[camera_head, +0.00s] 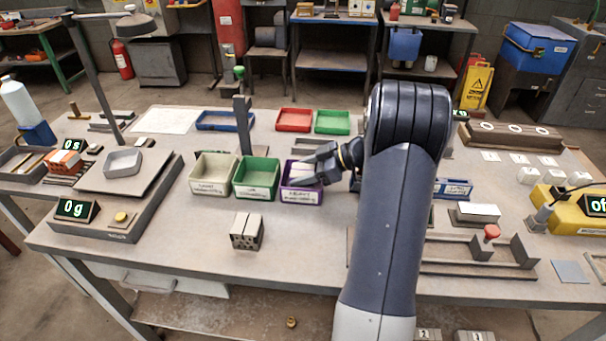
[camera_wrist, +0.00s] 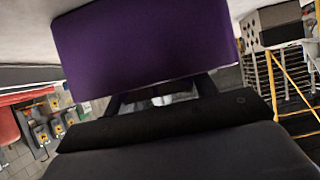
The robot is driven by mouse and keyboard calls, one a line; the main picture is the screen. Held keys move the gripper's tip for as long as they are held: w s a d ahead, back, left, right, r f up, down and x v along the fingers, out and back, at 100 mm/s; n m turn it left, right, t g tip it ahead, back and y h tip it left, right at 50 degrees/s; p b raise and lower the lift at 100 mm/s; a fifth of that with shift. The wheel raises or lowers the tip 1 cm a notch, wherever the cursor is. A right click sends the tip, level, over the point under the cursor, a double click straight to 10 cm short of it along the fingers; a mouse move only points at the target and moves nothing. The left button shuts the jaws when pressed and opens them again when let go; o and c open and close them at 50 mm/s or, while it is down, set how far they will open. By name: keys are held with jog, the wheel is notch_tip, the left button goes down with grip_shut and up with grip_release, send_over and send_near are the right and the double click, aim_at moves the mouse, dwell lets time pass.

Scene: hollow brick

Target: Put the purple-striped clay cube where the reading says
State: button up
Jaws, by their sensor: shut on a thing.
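My gripper (camera_head: 318,168) is at the right side of the purple bin (camera_head: 302,196), with its fingers at the rim. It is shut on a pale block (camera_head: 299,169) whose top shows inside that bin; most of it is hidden. I cannot make out a purple stripe on it. In the wrist view a purple panel (camera_wrist: 145,42), apparently the bin wall, fills the upper middle, with the dark fingers (camera_wrist: 163,97) below it. A display on the scale (camera_head: 76,208) reads 0 g. The purple bin's label seems to say heavy, and its smaller text is unclear.
A pale block with holes (camera_head: 247,231) stands alone on the table. A green bin (camera_head: 257,192) and a cream bin (camera_head: 212,189) stand left of the purple bin. A dark post (camera_head: 242,125) rises behind them.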

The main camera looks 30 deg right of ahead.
jog(key=shift+f, duration=0.25)
jog(key=o, duration=0.9)
jog(key=shift+s+d+r, duration=0.15)
jog(key=shift+r, duration=0.05)
jog(key=v, duration=1.1)
jog(key=shift+s+d+r, duration=0.1)
jog(key=shift+d, duration=0.1)
